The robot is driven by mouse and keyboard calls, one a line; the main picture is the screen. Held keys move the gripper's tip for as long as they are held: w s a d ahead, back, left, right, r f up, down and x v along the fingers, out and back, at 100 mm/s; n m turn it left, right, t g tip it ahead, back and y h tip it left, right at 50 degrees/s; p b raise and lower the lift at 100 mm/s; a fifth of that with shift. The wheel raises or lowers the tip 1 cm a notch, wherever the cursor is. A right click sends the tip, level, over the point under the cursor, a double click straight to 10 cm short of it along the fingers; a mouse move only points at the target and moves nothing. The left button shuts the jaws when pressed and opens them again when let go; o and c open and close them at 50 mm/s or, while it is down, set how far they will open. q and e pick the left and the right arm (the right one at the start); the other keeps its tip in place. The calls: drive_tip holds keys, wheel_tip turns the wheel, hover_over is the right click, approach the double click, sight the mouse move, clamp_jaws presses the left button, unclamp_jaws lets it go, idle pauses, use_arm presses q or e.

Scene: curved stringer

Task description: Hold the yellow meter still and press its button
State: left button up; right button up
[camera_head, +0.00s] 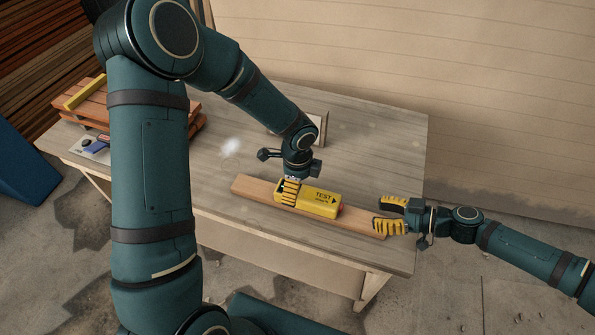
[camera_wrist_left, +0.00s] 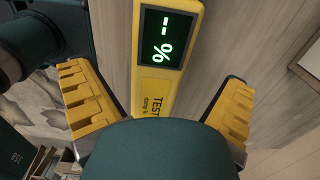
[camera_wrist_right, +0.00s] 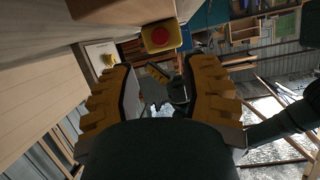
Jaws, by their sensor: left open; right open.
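The yellow meter (camera_head: 320,201) lies on a long wooden board on the table, with "TEST" and an arrow printed on its top. In the left wrist view the meter (camera_wrist_left: 155,90) shows a lit display reading "-- %". My left gripper (camera_head: 287,190) is over the meter's left end, its open fingers on either side of it. In the right wrist view the meter's end shows a red round button (camera_wrist_right: 160,36) on a yellow face. My right gripper (camera_head: 390,215) is open and empty beside the board's right end, to the right of the meter.
The wooden board (camera_head: 250,187) runs along the table (camera_head: 375,130), its right end near the table's edge. A small framed piece (camera_head: 318,124) stands behind my left gripper. Stacked reddish planks (camera_head: 85,105) lie at the table's left. The table behind the meter is mostly clear.

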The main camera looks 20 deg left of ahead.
use_arm(q)
wheel_tip(320, 180, down, 6)
drive_tip(key=shift+r, duration=0.15)
idle(0.3)
